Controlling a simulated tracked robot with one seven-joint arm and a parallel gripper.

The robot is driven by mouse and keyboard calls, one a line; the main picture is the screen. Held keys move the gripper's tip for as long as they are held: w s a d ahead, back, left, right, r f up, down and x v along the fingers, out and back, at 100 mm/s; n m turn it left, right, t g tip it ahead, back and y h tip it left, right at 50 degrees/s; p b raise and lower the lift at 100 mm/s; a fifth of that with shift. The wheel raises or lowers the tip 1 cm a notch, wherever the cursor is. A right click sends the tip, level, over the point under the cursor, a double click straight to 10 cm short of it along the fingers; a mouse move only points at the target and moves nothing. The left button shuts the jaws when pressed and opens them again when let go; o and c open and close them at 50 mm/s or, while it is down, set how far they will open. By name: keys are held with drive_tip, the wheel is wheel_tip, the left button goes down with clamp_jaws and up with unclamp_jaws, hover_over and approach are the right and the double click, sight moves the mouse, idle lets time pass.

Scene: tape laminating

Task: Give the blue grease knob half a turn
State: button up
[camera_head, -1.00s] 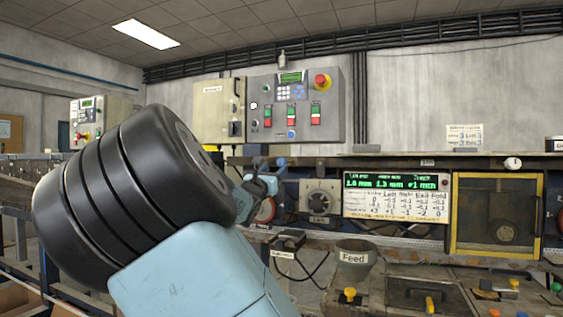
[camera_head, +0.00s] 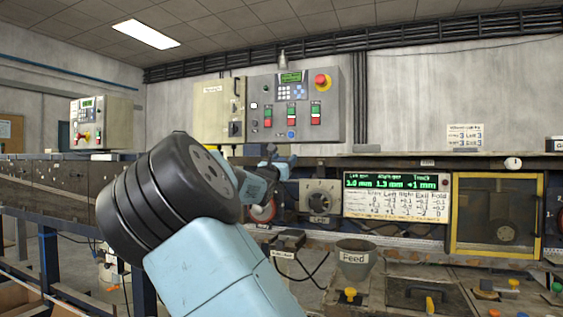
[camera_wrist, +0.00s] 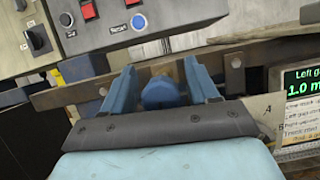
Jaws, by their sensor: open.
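The blue grease knob (camera_wrist: 162,92) shows in the wrist view as a rounded blue cap in front of a metal rail. My gripper (camera_wrist: 160,84) is open, with one blue finger on each side of the knob in the picture. Narrow gaps show between knob and fingers; I cannot tell whether the fingertips reach past it in depth. The dark palm edge hides what lies below the knob. In the head view my gripper (camera_head: 283,161) is small, partly behind my own arm, at the machine's top rail. I cannot make out the knob there.
A grey control box (camera_head: 297,105) with buttons and a red emergency stop is on the wall above. A grey dial (camera_head: 319,197) and a lit display (camera_head: 396,194) are right of my gripper. A feed funnel (camera_head: 354,257) and a yellow-framed window (camera_head: 497,215) are further right.

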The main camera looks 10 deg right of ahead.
drive_tip(key=c, duration=1)
drive_tip(key=shift+a+n+t+y, duration=0.1)
drive_tip(key=shift+n+t+y, duration=0.35)
drive_tip(key=shift+n, duration=0.5)
drive_tip(key=shift+a+n+t+y, duration=0.1)
drive_tip(key=shift+n+t+y, duration=0.15)
drive_tip(key=shift+n+y, duration=0.5)
drive_tip(key=o, duration=0.8)
drive_tip(key=shift+w, duration=0.1)
drive_tip(key=shift+o, duration=1)
drive_tip(key=shift+d, duration=0.1)
drive_tip(key=v, duration=1.4)
drive_tip(key=shift+w+f, duration=0.15)
